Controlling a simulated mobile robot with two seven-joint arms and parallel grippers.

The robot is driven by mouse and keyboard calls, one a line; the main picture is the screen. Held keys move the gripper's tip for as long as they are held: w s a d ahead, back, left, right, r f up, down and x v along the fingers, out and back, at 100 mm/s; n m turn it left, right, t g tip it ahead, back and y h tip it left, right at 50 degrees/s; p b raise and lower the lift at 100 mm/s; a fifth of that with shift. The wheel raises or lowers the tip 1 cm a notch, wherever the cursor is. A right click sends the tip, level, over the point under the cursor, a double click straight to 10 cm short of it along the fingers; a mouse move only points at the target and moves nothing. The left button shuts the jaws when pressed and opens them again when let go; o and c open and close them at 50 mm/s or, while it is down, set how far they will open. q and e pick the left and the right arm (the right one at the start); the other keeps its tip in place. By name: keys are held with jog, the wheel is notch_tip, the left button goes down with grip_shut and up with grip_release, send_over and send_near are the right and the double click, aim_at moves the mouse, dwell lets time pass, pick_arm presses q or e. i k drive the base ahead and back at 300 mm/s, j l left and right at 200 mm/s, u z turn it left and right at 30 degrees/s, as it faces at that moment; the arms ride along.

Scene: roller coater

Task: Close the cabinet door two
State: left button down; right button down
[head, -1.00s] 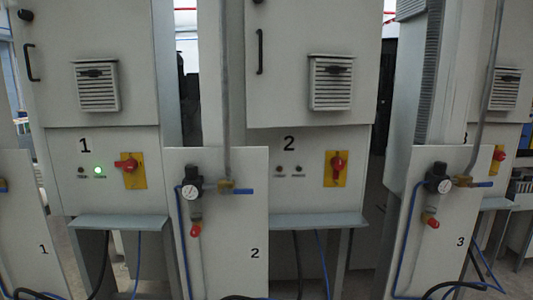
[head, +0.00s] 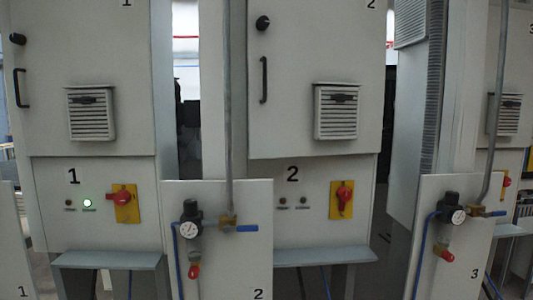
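Cabinet door two (head: 300,100) is the large grey upper door of the middle cabinet, with a "2" at its top right. It has a black vertical handle (head: 264,80) and a round black knob (head: 262,23) near its left edge, and a louvred vent (head: 336,112) at its lower right. Its bottom edge slants slightly against the panel below, so it may stand a little ajar; I cannot tell how far. Neither of my grippers is in view.
The panel below carries a red switch (head: 344,198) on a yellow plate. A low board (head: 215,275) with a gauge (head: 189,229), blue valve and vertical pipe (head: 228,100) stands in front at the left. A grey shelf (head: 318,257) juts out below. Cabinet one (head: 85,110) is to the left.

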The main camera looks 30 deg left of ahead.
aim_at(305, 45)
jog(key=i+j, duration=0.1)
jog(key=j, duration=0.35)
jog(key=i+j, duration=0.1)
jog(key=j, duration=0.35)
jog(key=i+j, duration=0.1)
jog(key=j, duration=0.35)
jog(key=i+j, duration=0.1)
jog(key=j, duration=0.35)
